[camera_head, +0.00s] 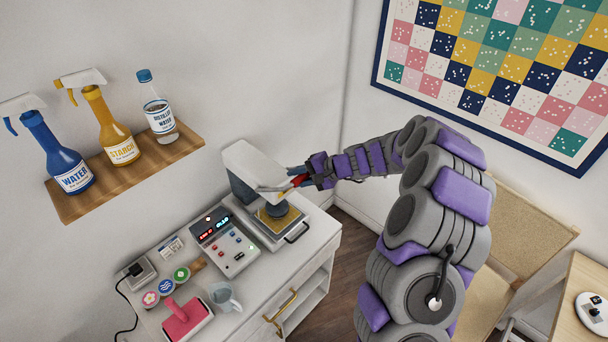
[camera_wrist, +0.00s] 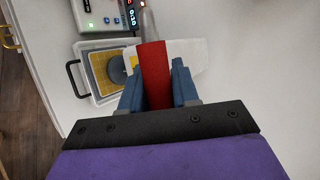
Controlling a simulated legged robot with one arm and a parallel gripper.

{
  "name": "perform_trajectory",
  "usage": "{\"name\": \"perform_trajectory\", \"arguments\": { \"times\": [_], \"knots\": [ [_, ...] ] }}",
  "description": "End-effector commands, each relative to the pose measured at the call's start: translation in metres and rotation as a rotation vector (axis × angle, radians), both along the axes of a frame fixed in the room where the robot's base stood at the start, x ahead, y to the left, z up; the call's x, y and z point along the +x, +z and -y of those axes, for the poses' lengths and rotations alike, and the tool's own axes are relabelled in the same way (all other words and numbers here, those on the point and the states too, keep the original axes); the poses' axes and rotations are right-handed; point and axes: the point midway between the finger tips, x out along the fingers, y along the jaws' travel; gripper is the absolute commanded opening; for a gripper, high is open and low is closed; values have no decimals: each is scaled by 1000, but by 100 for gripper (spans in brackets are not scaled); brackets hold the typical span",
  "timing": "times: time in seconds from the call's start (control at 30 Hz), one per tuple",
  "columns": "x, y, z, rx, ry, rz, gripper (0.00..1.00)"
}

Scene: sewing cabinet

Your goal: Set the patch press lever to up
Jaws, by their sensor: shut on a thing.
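The patch press (camera_head: 252,166) stands at the right end of the white cabinet top, with a white upper body, a round grey head and a yellow gridded pad (camera_head: 268,221) below it. Its red lever (camera_head: 296,182) sticks out at the upper front of the body. My gripper (camera_head: 301,177) reaches in from the right and is shut on the lever. In the wrist view, the red lever (camera_wrist: 153,65) lies between my two blue fingers. The grey head (camera_wrist: 102,73) is above the pad; any gap between them is hard to judge.
A control box (camera_head: 226,243) with lit displays stands left of the press. A wooden shelf (camera_head: 130,182) with bottles hangs above. A chair (camera_head: 515,215) stands at right.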

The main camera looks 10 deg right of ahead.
Motion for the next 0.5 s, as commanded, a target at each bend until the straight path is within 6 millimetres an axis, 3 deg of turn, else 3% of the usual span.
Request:
{"name": "perform_trajectory", "arguments": {
  "times": [0.03, 0.1, 0.5],
  "knots": [
    [4, 12, -3, -24, 4, -26, 0],
    [9, 18, -6, -53, 4, -62, 0],
    [29, 35, -23, -139, 4, -197, 0]
  ]
}}
